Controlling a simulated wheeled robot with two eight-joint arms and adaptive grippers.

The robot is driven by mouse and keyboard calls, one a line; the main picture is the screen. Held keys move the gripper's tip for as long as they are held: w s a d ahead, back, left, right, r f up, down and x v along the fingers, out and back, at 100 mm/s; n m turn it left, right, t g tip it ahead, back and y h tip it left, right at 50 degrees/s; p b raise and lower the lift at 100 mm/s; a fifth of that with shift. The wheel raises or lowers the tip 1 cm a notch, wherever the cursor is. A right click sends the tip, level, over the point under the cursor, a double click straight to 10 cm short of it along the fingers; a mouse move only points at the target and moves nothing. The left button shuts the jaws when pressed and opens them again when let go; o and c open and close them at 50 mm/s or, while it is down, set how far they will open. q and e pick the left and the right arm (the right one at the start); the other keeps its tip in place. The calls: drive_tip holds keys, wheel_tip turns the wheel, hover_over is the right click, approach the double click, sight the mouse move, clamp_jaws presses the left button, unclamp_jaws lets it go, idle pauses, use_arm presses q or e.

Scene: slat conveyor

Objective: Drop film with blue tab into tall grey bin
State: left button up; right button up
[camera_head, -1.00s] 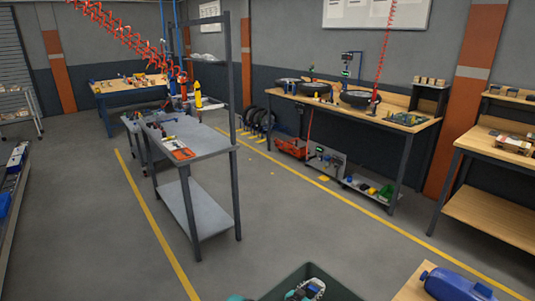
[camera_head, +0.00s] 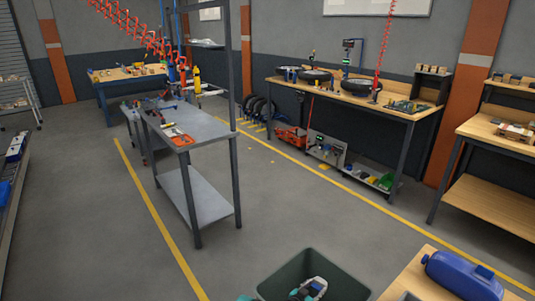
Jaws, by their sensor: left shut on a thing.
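A dark grey-green open bin (camera_head: 345,286) stands at the bottom centre, cut off by the lower edge. Its height does not show, so I cannot tell if it is the tall grey bin. My left gripper (camera_head: 309,289), white, black and teal, shows in front of the bin's opening at the bottom edge. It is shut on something. The film and its blue tab cannot be made out; the fingertips are small and partly cut off. My right gripper is not in view.
A wooden table (camera_head: 408,287) with a blue canister (camera_head: 458,273) stands right of the bin. A grey metal cart (camera_head: 201,132) stands at centre left. A conveyor (camera_head: 15,178) runs along the left edge. Workbenches line the back and right. The floor between is open.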

use_arm(q)
drive_tip(key=o, duration=1.2)
drive_tip(key=shift+c, duration=0.2)
